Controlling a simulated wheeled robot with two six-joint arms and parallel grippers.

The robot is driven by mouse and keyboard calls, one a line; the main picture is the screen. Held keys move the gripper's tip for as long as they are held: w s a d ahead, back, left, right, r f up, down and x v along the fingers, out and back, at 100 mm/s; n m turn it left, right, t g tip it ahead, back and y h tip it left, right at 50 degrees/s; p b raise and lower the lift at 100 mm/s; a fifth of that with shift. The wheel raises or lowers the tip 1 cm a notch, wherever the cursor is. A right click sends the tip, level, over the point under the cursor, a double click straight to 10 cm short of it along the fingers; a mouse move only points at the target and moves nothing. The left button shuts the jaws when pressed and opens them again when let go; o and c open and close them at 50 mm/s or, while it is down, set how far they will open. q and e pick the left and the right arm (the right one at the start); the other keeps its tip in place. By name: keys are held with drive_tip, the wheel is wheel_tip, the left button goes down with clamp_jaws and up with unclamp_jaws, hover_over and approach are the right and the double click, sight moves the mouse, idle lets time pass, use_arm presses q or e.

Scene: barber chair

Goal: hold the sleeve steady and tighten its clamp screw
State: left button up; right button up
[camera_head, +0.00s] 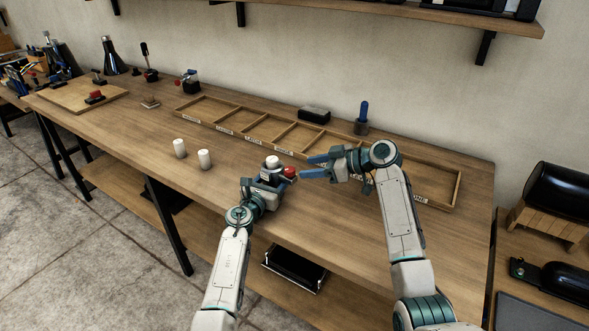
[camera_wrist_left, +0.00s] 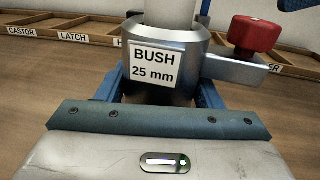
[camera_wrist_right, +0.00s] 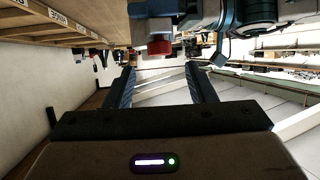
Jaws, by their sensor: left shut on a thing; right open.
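The sleeve (camera_wrist_left: 172,44) is a grey metal collar with a label reading "BUSH 25 mm". A white cylinder (camera_wrist_left: 172,12) stands up through it, and its top also shows in the head view (camera_head: 272,161). My left gripper (camera_head: 270,183) is shut on the sleeve, with blue fingers on both sides of it. The red clamp screw knob (camera_wrist_left: 254,34) sits on a metal arm at the sleeve's right; it also shows in the head view (camera_head: 290,172). My right gripper (camera_head: 312,167) is open and empty, its fingers pointing left, close to the knob. In the right wrist view the knob (camera_wrist_right: 159,47) lies beyond the fingertips.
A wooden compartment tray (camera_head: 236,133) with labels runs along the bench behind the grippers. Two white cylinders (camera_head: 204,158) stand on the bench to the left. A blue-handled tool (camera_head: 363,113) and a black block (camera_head: 314,114) stand behind the tray.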

sight(291, 170)
drive_tip(key=x, duration=0.6)
drive_tip(key=shift+d, duration=0.1)
drive_tip(key=c, duration=1)
drive_tip(key=shift+s, duration=0.1)
drive_tip(key=shift+f+m+h, duration=0.1)
drive_tip(key=shift+m+h, duration=0.2)
drive_tip(key=m+t+h, duration=0.1)
drive_tip(key=m+t, duration=0.1)
drive_tip(key=t, duration=0.1)
drive_tip(key=shift+s+a+m+h, duration=0.2)
drive_tip(key=shift+m+h, duration=0.2)
drive_tip(key=shift+s+a+m+t+h, duration=0.1)
drive_tip(key=shift+a+m+t+h, duration=0.1)
drive_tip(key=shift+m+t+h, duration=1.5)
drive_tip(key=shift+m, duration=0.3)
